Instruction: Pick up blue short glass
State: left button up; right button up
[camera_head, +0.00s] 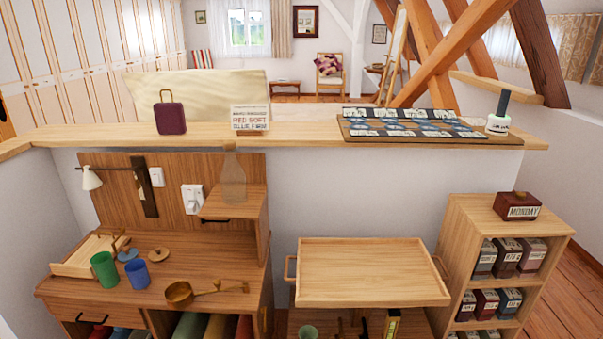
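The blue short glass (136,274) stands upright on the wooden desk (210,247) at the lower left. A green glass (104,270) stands close beside it on the left. A small blue disc (127,255) and a round wooden lid (158,254) lie just behind the glass. Neither of my grippers is in view.
A wooden ladle-like pan (180,293) lies right of the glass near the desk's front. A wooden tray (98,250) sits behind the glasses. A shelf box (235,202) holds a clear bottle (232,178). A handled tray table (370,275) stands to the right, its top clear.

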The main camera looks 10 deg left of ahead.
aim_at(138, 275)
jog(key=u, duration=1.35)
jog(key=i+j+z, duration=0.2)
jog(key=i, duration=0.15)
jog(key=i+j+z, duration=0.2)
jog(key=i, duration=0.15)
